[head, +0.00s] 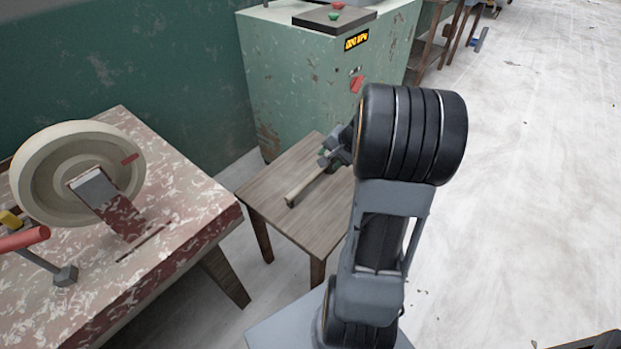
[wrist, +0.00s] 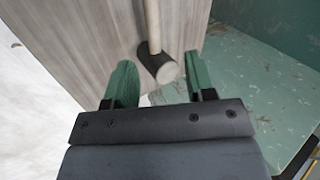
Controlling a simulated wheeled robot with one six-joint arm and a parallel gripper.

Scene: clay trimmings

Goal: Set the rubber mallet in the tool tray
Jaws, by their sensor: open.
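The rubber mallet lies on a small wooden table (head: 265,195). Its pale handle (head: 308,186) points toward the lower left in the head view. In the wrist view the mallet's dark cylindrical head (wrist: 158,66) has a light end face, and the handle (wrist: 152,25) runs up from it. My gripper (wrist: 161,82) is open, with a green finger on either side of the mallet head's near end; I cannot tell whether they touch it. In the head view my gripper (head: 334,158) is over the table's far side, partly hiding the mallet head. I cannot make out a tool tray.
A worn green cabinet (head: 310,85) with a red knob stands behind the table. A red-and-white bench (head: 190,205) at the left carries a large wheel (head: 45,175) and a red-handled tool (head: 25,239). Open pale floor lies to the right.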

